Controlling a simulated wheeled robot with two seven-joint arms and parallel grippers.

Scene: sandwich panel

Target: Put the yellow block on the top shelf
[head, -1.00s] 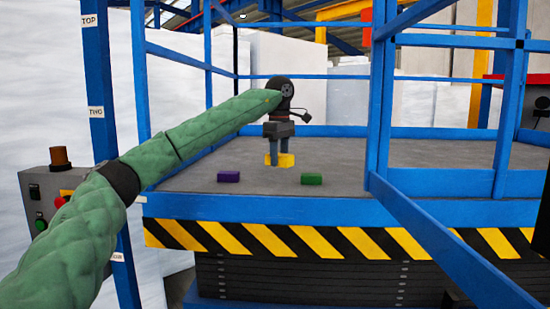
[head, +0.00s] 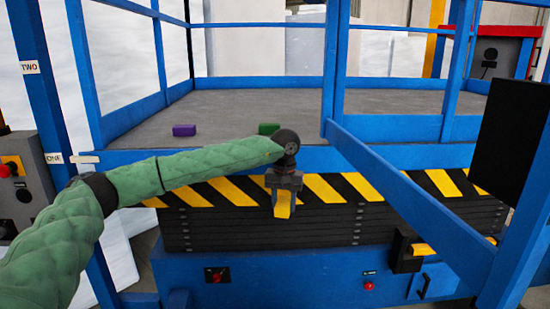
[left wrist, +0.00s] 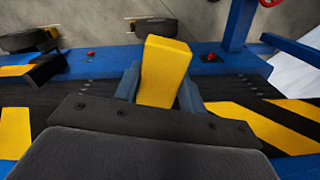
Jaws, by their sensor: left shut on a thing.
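My left gripper (head: 284,192) is shut on the yellow block (head: 283,206). It holds the block in front of the striped edge of the lift platform, below the deck level. In the left wrist view the yellow block (left wrist: 164,70) sits tilted between the two blue fingers (left wrist: 158,90). A purple block (head: 184,130) and a green block (head: 268,129) lie on the grey deck (head: 230,103) behind my arm. No top shelf can be made out; labels TWO (head: 30,67) and ONE (head: 54,158) show on the blue post at left. My right gripper is not in view.
A blue rail (head: 410,205) slopes across the right front, with a black panel (head: 508,135) beside it. A control box (head: 22,185) with a red button stands at left. Blue uprights and rails frame the deck, whose middle is clear.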

